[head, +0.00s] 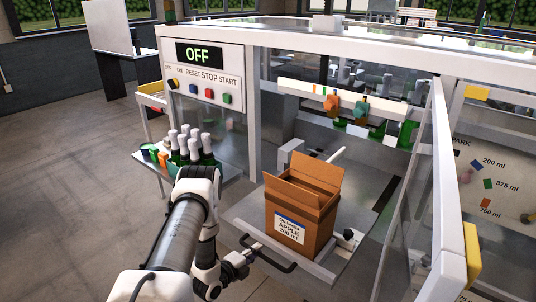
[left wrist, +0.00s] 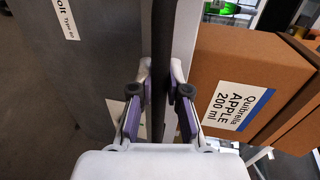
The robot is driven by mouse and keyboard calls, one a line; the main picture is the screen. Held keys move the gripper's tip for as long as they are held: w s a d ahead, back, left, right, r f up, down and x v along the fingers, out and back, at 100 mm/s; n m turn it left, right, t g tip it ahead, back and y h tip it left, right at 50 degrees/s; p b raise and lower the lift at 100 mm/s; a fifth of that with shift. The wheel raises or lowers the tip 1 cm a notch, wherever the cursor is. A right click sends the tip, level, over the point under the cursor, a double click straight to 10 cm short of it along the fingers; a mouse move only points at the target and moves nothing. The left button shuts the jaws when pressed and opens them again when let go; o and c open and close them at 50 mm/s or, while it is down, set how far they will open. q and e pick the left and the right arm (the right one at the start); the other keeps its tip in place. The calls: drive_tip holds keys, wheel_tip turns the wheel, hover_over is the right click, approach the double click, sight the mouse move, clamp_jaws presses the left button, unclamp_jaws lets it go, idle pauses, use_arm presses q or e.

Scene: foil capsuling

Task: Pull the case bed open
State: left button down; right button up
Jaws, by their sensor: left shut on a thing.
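The case bed (head: 244,212) is a grey metal platform in the machine's opening, with a pale front edge. A dark bar handle (head: 275,262) runs along that front edge. My left gripper (head: 246,262) is shut on the handle near its left end. In the left wrist view the handle (left wrist: 159,45) passes between the fingertips (left wrist: 160,88). An open brown carton (head: 291,228) labelled "Quibrella APPLE 200 ml" stands upright on the bed, flaps up. The carton also shows in the left wrist view (left wrist: 245,70), beside the fingers. My right gripper is out of view.
The control panel (head: 208,75) reads OFF above several buttons. Several white-capped bottles (head: 190,146) stand on a side shelf (head: 235,165) at left. A clear door with a white frame (head: 447,190) stands open at right. The floor at left is clear.

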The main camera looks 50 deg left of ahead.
use_arm(q)
drive_tip(key=shift+f+p+v, duration=0.2)
drive_tip(key=shift+v, duration=0.7)
drive_tip(key=shift+f+p+v, duration=0.15)
drive_tip(key=shift+v, duration=0.75)
drive_tip(key=c, duration=1.1)
unclamp_jaws()
drive_tip(key=shift+w, duration=0.1)
drive_tip(key=shift+c, duration=0.2)
drive_tip(key=v, duration=1.2)
